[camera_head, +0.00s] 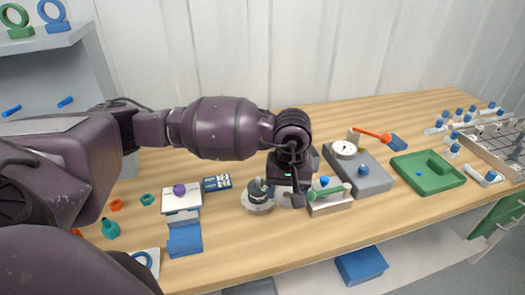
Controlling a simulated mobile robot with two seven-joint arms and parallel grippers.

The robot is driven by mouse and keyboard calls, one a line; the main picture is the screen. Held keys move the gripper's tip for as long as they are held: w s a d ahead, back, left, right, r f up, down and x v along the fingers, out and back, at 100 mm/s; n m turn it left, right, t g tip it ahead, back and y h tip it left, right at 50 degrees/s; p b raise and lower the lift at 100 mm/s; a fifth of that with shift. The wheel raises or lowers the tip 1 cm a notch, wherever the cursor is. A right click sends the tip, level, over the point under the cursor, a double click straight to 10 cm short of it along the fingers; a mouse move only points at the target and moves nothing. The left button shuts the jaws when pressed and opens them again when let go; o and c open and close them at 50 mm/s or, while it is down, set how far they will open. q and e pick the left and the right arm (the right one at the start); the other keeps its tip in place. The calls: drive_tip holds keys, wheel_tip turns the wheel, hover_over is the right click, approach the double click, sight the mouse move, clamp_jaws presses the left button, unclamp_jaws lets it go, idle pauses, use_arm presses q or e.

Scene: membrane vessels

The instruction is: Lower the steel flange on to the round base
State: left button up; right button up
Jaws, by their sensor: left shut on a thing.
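The round base (258,207) is a light metal disc on the wooden bench, near the middle of the view. A darker grey part with a narrow top stands at its centre. My left gripper (297,191) is just right of the base, pointing down, and is shut. A small grey metal piece (283,197), which looks like the steel flange, shows at its fingers beside the base. My wrist hides most of it, so I cannot tell its exact height or tilt. My right gripper is not in view.
Close on the right are a metal block with a green-handled tool (329,191) and a grey box with a dial gauge (345,149). A green tray (428,173) lies farther right. Blue blocks (185,239) and a white pad stand left. The bench front is clear.

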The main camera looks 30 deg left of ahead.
use_arm(q)
drive_tip(key=shift+w+a+r+n, duration=0.1)
drive_tip(key=shift+w+r+n, duration=0.1)
drive_tip(key=shift+n, duration=0.35)
drive_tip(key=shift+w+r+n, duration=0.15)
drive_tip(key=shift+n, duration=0.4)
drive_tip(key=shift+w+a+r+n+p, duration=0.15)
drive_tip(key=shift+n+p, duration=0.2)
drive_tip(key=shift+n, duration=0.45)
drive_tip(key=n, duration=0.3)
drive_tip(key=shift+a+r+n+p, duration=0.3)
drive_tip(key=shift+a+n+p, duration=0.1)
drive_tip(key=n, duration=0.3)
drive_tip(key=shift+w+a+r+n+p, duration=0.2)
drive_tip(key=shift+a+r+n+p, duration=0.05)
drive_tip(key=shift+a+n+p, duration=0.15)
drive_tip(key=a+n+p, duration=0.2)
drive_tip(key=n, duration=0.9)
drive_tip(key=w+a+r+n+p, duration=0.1)
drive_tip(key=a+n+p, duration=0.1)
drive_tip(key=n, duration=1)
drive_tip(key=a+n+p, duration=0.2)
drive_tip(key=a+n, duration=0.1)
drive_tip(key=n, duration=0.9)
drive_tip(key=shift+w+a+r+p, duration=0.15)
drive_tip(key=shift+w+a+p, duration=0.2)
drive_tip(key=shift+a, duration=0.05)
